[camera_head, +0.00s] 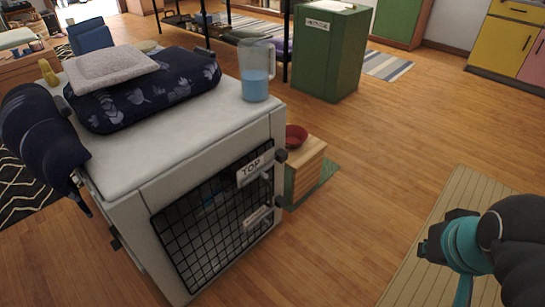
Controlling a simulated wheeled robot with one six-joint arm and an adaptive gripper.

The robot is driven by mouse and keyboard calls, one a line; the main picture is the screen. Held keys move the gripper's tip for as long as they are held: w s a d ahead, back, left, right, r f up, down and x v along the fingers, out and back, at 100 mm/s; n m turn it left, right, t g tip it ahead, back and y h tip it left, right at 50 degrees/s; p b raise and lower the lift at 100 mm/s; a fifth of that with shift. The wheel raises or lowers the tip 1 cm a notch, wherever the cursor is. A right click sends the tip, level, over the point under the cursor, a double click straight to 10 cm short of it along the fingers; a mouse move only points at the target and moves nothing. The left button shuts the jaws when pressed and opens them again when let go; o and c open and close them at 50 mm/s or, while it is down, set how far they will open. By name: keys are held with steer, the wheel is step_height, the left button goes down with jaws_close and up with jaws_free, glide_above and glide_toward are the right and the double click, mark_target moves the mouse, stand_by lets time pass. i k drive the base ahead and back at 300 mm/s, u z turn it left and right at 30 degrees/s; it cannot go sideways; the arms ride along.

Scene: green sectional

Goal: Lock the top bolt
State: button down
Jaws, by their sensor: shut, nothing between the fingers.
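A pale grey pet crate (160,203) stands left of centre, with a black wire door (205,228) on its front. A white label reading TOP (252,169) hangs at the door's upper right. The top bolt (267,174) is beside that label, with a dark knob (281,155) at the crate's edge. Whether the bolt is engaged is too small to tell. A second label (257,217) and dark knob (279,202) sit lower. My gripper (424,249) is shut and empty at the lower right, well apart from the crate, above a striped mat.
A wooden box (305,170) with a red bowl (296,135) stands close behind the crate's right side. Bare floor (345,235) separates crate and striped mat (440,215).

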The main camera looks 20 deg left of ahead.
mark_target(261, 172)
steer(key=u, duration=0.55)
steer(key=k, duration=1.35)
steer(key=u, duration=0.4)
steer(key=i, duration=0.8)
